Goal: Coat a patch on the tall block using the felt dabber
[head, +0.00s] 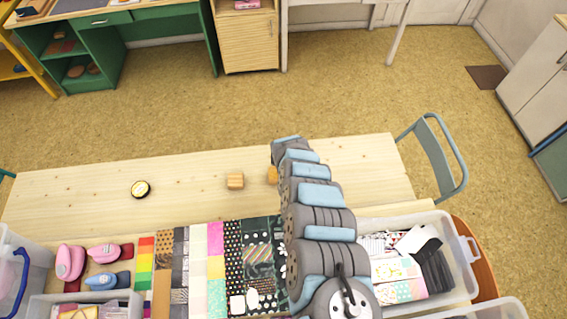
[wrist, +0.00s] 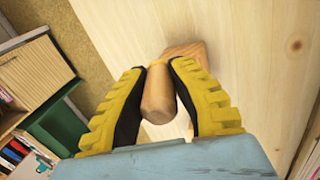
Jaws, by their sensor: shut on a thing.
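In the wrist view, my gripper (wrist: 157,68) is shut on the felt dabber (wrist: 158,98), holding its rounded wooden handle between the yellow fingers with black pads. The felt end cannot be made out. A wooden block face (wrist: 188,51) shows just beyond the fingertips; whether the dabber touches it is unclear. In the head view, one wooden block (head: 235,181) stands on the table, and a second wooden piece (head: 272,175) is partly hidden by my arm. Which is the tall block I cannot tell. My gripper is hidden there.
The pale wooden table (head: 75,190) has free room around the inkpad and block. Patterned paper sheets (head: 215,260) cover its near middle. Pink punches (head: 70,262) lie at near left. A clear bin (head: 455,280) with stationery stands at right, near a chair (head: 440,160).

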